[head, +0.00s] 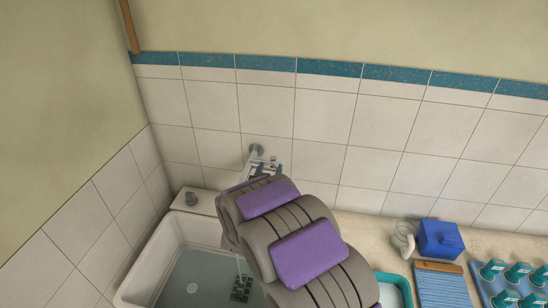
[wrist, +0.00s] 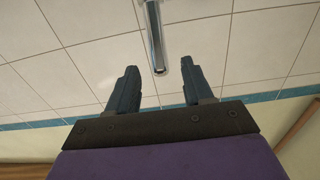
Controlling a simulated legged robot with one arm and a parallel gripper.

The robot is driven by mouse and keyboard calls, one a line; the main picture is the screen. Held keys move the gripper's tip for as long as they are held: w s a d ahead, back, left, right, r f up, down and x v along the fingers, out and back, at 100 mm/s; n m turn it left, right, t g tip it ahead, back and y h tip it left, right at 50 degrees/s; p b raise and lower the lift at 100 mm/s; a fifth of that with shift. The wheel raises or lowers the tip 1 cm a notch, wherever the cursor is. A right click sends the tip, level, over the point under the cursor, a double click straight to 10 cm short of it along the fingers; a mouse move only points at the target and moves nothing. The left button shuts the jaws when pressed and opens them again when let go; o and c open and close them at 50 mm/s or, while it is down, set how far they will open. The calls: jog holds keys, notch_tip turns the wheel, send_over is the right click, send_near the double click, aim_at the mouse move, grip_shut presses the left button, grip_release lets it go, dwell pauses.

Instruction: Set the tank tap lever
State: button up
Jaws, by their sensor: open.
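In the head view a round grey wall fitting of the tap (head: 257,150) shows on the tiles above the basin, just beyond my gripper (head: 265,167). My arm and gripper hide most of what lies below it. In the wrist view a slim chrome bar (wrist: 155,40), part of the tap, comes in from the top edge. Its rounded dark end lies between the two dark fingertips of my gripper (wrist: 160,75). My gripper is open, with a gap on both sides of the bar. I cannot tell whether this bar is the lever or the spout.
A white basin (head: 147,262) holds a dark green gridded piece (head: 242,288) and is partly hidden by my arm. On the right counter are a blue box (head: 440,239), a blue slatted board (head: 442,287) and several teal bottles.

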aim_at(275, 157)
jog(key=w, duration=0.3)
jog(key=w+d, duration=0.1)
jog(key=w, duration=0.3)
jog(key=shift+w+d+f, duration=0.1)
jog(key=shift+w+d, duration=0.05)
jog(key=shift+d, duration=0.05)
jog(key=shift+c, duration=0.4)
grip_shut()
